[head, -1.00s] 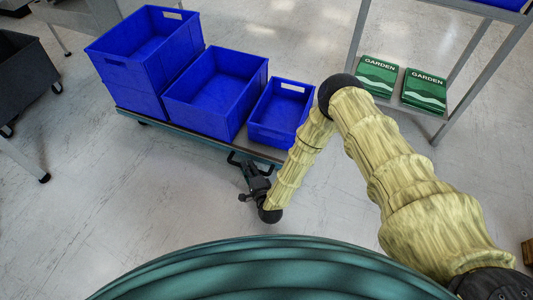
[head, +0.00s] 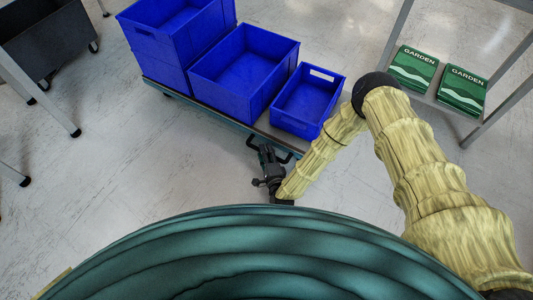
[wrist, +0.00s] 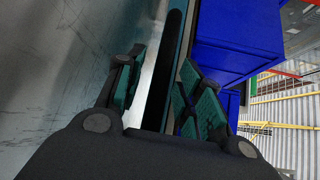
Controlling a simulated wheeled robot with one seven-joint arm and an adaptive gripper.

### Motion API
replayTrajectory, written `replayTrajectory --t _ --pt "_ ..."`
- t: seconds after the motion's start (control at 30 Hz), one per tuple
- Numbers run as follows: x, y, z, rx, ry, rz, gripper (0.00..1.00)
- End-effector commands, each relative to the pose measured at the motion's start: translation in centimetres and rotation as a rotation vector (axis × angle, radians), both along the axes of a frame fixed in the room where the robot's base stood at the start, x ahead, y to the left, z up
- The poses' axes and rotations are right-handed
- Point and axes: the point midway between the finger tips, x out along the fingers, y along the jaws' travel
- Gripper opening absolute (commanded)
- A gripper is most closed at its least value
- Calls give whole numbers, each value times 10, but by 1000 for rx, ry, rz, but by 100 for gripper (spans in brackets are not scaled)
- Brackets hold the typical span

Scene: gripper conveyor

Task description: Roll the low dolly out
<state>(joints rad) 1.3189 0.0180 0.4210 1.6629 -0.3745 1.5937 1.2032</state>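The low dolly (head: 237,124) is a flat, dark teal platform on castors, carrying blue bins. A black loop handle (head: 286,157) projects from its near edge. My gripper (head: 260,152) is low at the handle's left side in the head view. In the wrist view, my gripper (wrist: 162,85) has its two teal-padded fingers spread apart, with a dark bar (wrist: 171,60) running between them. A gap shows beside the left finger. I cannot tell whether the right finger touches the bar.
Blue bins (head: 247,72) stand in a row on the dolly. A metal shelf (head: 428,99) with green GARDEN packs (head: 413,68) is at right. A dark cart (head: 45,42) and table legs (head: 42,98) are at left. Pale floor (head: 130,160) is clear at front left.

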Motion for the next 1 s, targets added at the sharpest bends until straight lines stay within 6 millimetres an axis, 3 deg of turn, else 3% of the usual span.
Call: replayTrajectory --t 0.37,1.0 --pt "-7 -4 1 -1 1 -2 37" --pt "-101 -38 15 -1 2 -1 37"
